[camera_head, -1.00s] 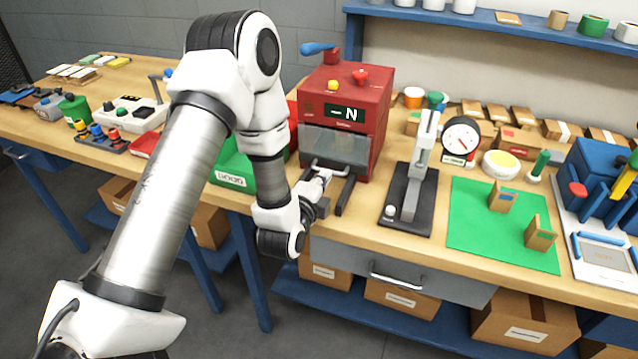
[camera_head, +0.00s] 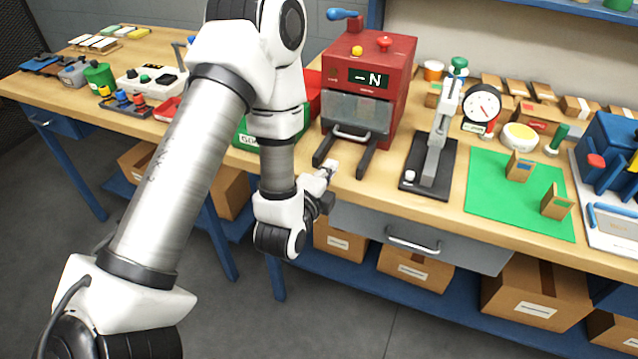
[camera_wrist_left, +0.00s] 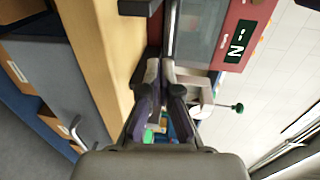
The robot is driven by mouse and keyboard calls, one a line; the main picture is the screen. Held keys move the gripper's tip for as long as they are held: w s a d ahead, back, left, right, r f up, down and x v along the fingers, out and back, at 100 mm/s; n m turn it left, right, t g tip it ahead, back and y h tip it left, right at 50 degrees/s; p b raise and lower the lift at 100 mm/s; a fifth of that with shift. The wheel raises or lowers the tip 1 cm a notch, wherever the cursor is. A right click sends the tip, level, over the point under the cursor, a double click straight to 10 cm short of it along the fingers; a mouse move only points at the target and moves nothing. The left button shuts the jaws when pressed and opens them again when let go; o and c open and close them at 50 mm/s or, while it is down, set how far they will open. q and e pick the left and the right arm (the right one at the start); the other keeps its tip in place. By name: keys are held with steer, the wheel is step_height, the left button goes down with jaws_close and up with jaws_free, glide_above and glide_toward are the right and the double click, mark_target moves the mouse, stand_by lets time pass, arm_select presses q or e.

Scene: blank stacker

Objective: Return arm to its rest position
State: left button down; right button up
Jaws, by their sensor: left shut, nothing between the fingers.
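My left arm comes in from the left of the head view and bends down in front of the bench. My left gripper (camera_head: 329,172) is at the bench's front edge, just in front of the red machine (camera_head: 384,75). Its fingers are together and hold nothing; they also show closed in the left wrist view (camera_wrist_left: 162,72). The machine has a clear front cover (camera_head: 357,112) with a handle and two dark rails below it, close to the gripper. My right gripper is not in view.
A grey lever press (camera_head: 433,165) stands right of the machine, beside a green mat (camera_head: 500,200) with small wooden blocks. A round gauge (camera_head: 482,103) stands behind. A green bin (camera_head: 245,135) is partly hidden by my arm. A drawer (camera_head: 420,236) and cardboard boxes are below.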

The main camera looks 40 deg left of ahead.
arm_select(q)
steer(key=s+d+f+n+g+h+p, duration=0.1)
steer(key=s+d+f+n+g+p, duration=0.2)
steer(key=s+f, duration=0.4)
steer(key=s+d+f+g+h+p, duration=0.2)
steer(key=s+f+g, duration=0.3)
steer(key=f, duration=0.5)
steer(key=s+d+f+n+g, duration=0.1)
steer(key=s+f+n+g, duration=0.2)
steer(key=s+n, duration=0.3)
steer(key=s+d+f+n+g, duration=0.1)
steer(key=s+f+n+g, duration=0.2)
steer(key=s+n+g, duration=0.2)
steer(key=s+n, duration=0.2)
steer(key=s, duration=0.2)
steer(key=shift+f+h, duration=0.15)
steer(key=shift+h, duration=0.15)
